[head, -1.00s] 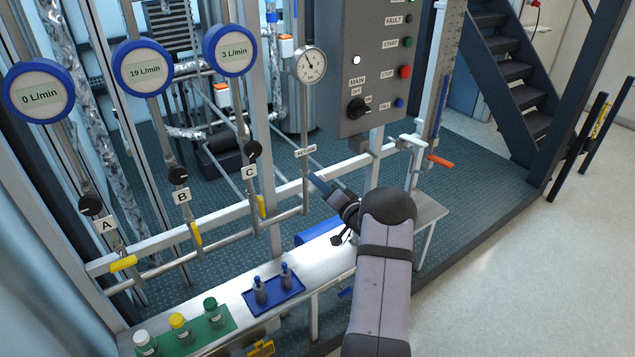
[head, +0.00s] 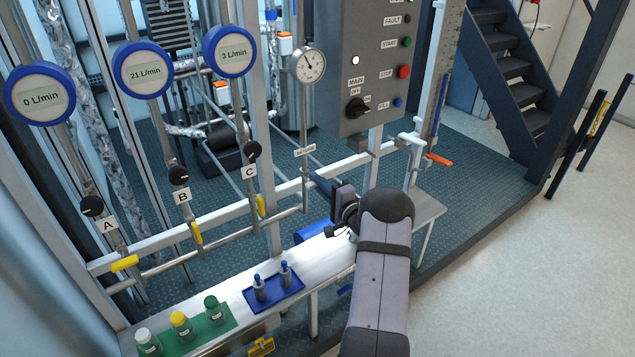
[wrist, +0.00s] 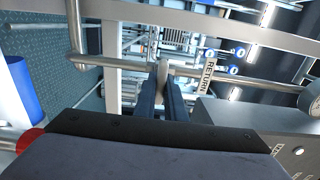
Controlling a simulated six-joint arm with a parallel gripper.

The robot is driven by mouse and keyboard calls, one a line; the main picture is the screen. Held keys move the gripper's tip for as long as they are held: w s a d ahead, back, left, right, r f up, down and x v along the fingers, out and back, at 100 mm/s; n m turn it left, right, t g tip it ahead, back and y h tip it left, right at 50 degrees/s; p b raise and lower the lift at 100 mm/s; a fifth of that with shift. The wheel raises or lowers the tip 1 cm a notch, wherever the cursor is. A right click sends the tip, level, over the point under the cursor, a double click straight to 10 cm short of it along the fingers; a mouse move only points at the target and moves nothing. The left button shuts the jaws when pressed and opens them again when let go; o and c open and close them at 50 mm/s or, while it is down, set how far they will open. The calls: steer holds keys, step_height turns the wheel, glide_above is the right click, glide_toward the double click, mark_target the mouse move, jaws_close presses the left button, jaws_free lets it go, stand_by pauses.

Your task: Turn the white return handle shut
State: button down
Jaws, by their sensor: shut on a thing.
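The white return handle (wrist: 163,72) shows in the wrist view as a pale bar end between my two dark fingers. My gripper (wrist: 169,93) is shut on it, just below the horizontal grey pipe. The RETURN label (wrist: 209,77) is right of the fingers. In the head view my gripper (head: 323,186) is at the lower end of the return pipe (head: 304,185), below its label (head: 305,150). There the handle is hidden behind my gripper and wrist, so its exact angle cannot be told.
A bench (head: 330,248) below holds a blue tray (head: 274,296) and a green mat with bottles (head: 211,309). A control box (head: 372,70) stands behind, with an orange handle (head: 439,160) to its right.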

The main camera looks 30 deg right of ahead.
stand_by(0.4)
steer(key=c, duration=1.8)
jaws_free()
steer(key=shift+s+b, duration=1.25)
steer(key=shift+s, duration=2.45)
